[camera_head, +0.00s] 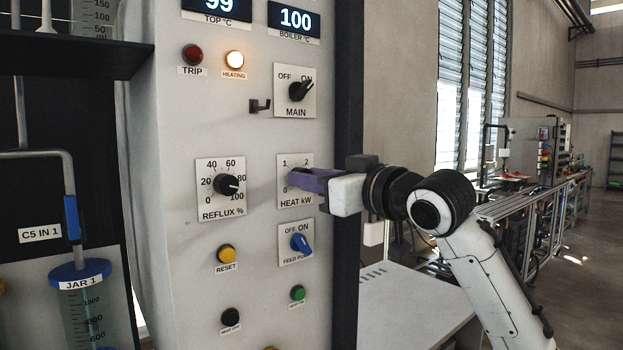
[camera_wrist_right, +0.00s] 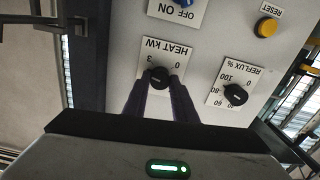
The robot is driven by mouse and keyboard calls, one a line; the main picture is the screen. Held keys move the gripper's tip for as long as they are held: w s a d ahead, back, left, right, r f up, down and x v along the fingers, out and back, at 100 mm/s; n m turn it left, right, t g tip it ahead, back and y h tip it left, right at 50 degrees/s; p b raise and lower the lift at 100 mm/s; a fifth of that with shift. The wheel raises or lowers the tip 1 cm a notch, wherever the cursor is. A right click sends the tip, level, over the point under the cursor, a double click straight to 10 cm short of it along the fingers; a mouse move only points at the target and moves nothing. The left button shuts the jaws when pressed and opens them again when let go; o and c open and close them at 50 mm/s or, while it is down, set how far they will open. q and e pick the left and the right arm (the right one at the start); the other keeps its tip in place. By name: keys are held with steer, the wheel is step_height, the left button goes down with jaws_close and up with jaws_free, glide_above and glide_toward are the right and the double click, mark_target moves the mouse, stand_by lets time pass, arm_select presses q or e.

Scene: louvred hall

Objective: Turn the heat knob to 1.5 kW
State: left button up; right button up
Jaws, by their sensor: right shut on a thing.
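The heat knob's plate (camera_head: 294,162), marked "HEAT kW" with 1 and 2 showing, is on the panel's right side in the head view. My right gripper (camera_head: 297,179) reaches in from the right and covers the knob there. In the right wrist view the plate (camera_wrist_right: 158,49) appears upside down, and the black heat knob (camera_wrist_right: 158,76) sits between the tips of my right gripper (camera_wrist_right: 160,82), which is shut on it. The fingers hide the knob's pointer and part of the scale, so I cannot tell its setting. My left gripper is not in view.
The MAIN switch (camera_head: 298,91) is above and the blue FEED PUMP switch (camera_head: 301,243) is close below. The REFLUX knob (camera_head: 227,185) is to the left. A small dark hook (camera_head: 260,105) sticks out beside MAIN. The HEATING lamp (camera_head: 234,59) is lit.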

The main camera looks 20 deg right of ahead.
steer(key=n, duration=2)
steer(key=shift+f, duration=0.1)
steer(key=shift+n, duration=0.3)
steer(key=o, duration=1)
steer(key=shift+o, duration=0.2)
steer(key=b+v, duration=0.2)
steer(key=v, duration=0.8)
steer(key=shift+s, duration=0.2)
